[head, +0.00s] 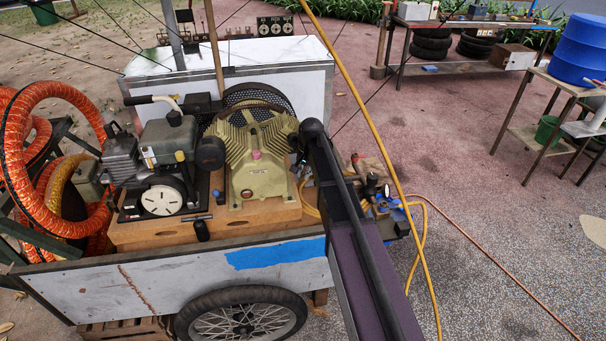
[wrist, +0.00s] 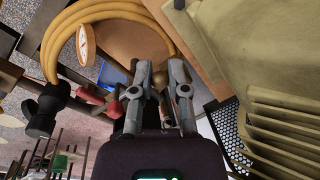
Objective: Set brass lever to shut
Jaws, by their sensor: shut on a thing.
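My gripper (wrist: 160,72) is closed in on a small brass-coloured rounded piece, the brass lever (wrist: 160,80), which shows between its two fingers in the wrist view. The rest of the lever is hidden by the fingers and the gripper body, so its angle cannot be told. In the head view my dark arm crosses the cart's right side and hides the lever. There my gripper is mostly hidden, close to the right side of the compressor (head: 262,165).
A round gauge (wrist: 86,42) and a looped yellow hose (wrist: 60,30) are close by in the wrist view. A red part (wrist: 115,109) sits just left of the gripper. The compressor's finned body (wrist: 280,120) is close on the right. A yellow hose (head: 365,95) runs past my arm.

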